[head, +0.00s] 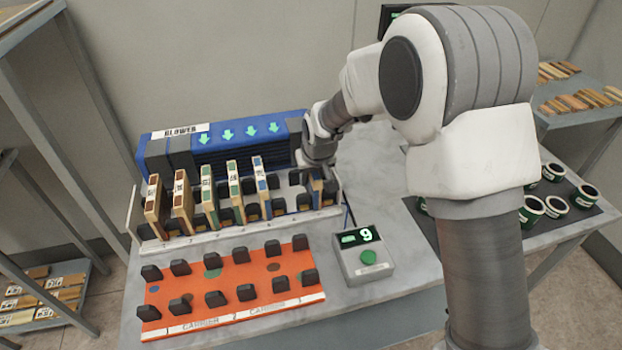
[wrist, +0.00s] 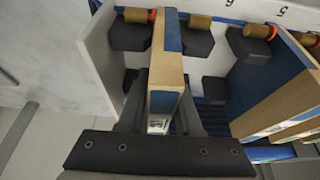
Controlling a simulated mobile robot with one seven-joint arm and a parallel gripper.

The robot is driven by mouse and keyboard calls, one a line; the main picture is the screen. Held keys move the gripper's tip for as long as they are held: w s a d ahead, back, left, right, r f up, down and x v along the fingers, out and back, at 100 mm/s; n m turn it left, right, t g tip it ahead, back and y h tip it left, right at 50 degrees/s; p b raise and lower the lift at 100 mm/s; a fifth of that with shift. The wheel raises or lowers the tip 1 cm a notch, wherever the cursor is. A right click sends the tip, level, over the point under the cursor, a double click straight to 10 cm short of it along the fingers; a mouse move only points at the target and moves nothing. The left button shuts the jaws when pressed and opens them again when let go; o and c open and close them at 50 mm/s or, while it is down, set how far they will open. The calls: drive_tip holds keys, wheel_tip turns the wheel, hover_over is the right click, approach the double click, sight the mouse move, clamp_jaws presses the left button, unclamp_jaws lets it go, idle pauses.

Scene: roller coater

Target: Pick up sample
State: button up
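My gripper (head: 317,168) points down at the right end of the white sample rack (head: 240,228) in the head view. A wooden sample panel with a blue edge (wrist: 166,62) stands between my two dark fingers (wrist: 165,112) in the wrist view. The fingers lie close along both of its faces; whether they press on it cannot be told. The panel is upright in the rack, between black holder blocks. Other upright panels fill slots to the left: brown-edged (head: 153,206), green-edged (head: 208,197) and blue-edged (head: 262,187).
A blue blower (head: 235,145) stands close behind the rack. An orange carrier board (head: 230,284) with black blocks lies in front, without panels. A grey box with a display reading 9 (head: 363,257) sits to its right. Dark cups (head: 557,206) stand on the right-hand table.

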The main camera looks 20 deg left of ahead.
clamp_jaws()
drive_tip(key=shift+r+p, duration=0.45)
drive_tip(key=shift+p, duration=0.15)
wheel_tip(320, 180, up, 10)
drive_tip(key=shift+f, duration=0.15)
drive_tip(key=shift+r+p, duration=0.9)
drive_tip(key=shift+r, duration=0.65)
drive_tip(key=shift+f, duration=0.1)
